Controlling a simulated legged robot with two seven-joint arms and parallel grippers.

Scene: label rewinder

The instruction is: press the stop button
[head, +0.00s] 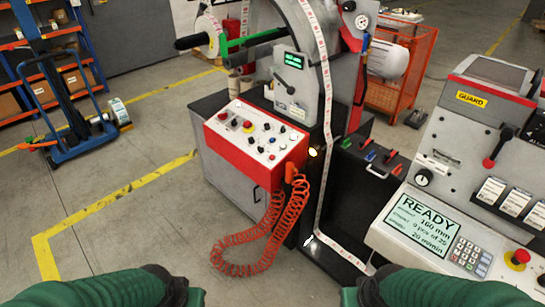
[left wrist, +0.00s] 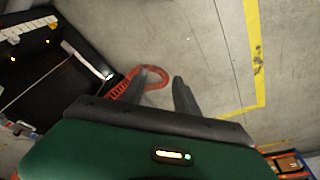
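A white control panel with a red front (head: 258,137) sits on the dark cabinet in the middle of the head view. It carries several small knobs and buttons, including red ones (head: 248,124). A larger red mushroom button (head: 519,257) on a yellow base is at the lower right of the right console. I cannot read which is labelled stop. My left gripper (left wrist: 158,80) shows in the left wrist view, fingers apart and empty, above the floor, with the red coiled hose beyond. In the head view only parts of my arms show at the bottom edge; my right gripper is not visible.
A red coiled hose (head: 265,235) hangs from the cabinet front. A white label web (head: 324,180) runs down the rewinder. The right console has a READY display (head: 422,226) and keypad (head: 467,250). A blue hand truck (head: 75,120) stands left.

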